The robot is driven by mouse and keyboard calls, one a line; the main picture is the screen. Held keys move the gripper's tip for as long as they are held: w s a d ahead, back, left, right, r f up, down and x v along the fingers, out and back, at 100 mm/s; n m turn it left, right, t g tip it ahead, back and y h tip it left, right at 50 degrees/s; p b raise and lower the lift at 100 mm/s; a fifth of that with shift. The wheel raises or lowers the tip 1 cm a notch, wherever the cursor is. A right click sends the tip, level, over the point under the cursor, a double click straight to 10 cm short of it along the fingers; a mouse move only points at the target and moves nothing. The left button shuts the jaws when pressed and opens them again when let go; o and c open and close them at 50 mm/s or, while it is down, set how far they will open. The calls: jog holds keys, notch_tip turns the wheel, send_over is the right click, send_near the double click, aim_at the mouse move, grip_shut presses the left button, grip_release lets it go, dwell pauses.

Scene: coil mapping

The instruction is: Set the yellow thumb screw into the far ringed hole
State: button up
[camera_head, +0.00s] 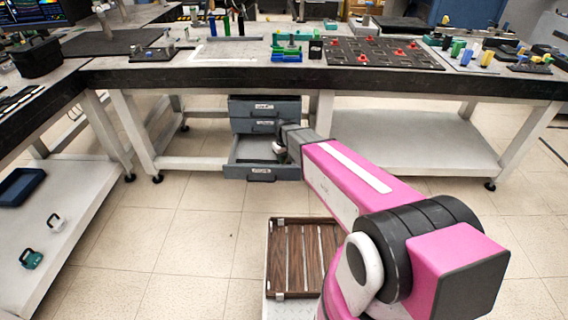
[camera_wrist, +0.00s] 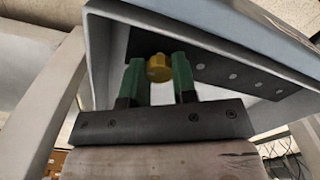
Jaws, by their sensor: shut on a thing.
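My gripper (camera_wrist: 158,75) has green fingers, and the yellow thumb screw (camera_wrist: 159,68) shows between their tips. It is shut on the screw. The screw is above a dark strip (camera_wrist: 215,62) inside an open grey drawer (camera_wrist: 105,40), with several light round spots along the strip, which may be the holes. I cannot tell which hole is the far ringed one. In the head view the open drawer (camera_head: 246,160) is the lowest of the cabinet, and my gripper (camera_head: 280,149) is at it. The screw is hidden there.
The drawer cabinet (camera_head: 264,112) stands under a long workbench (camera_head: 200,78). The bench top holds a dark red-marked board (camera_head: 385,52) and several small items. A wooden slatted tray (camera_head: 302,257) is below my arm. The floor left of the cabinet is clear.

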jog(key=shift+r, duration=1.3)
jog(key=shift+r, duration=1.65)
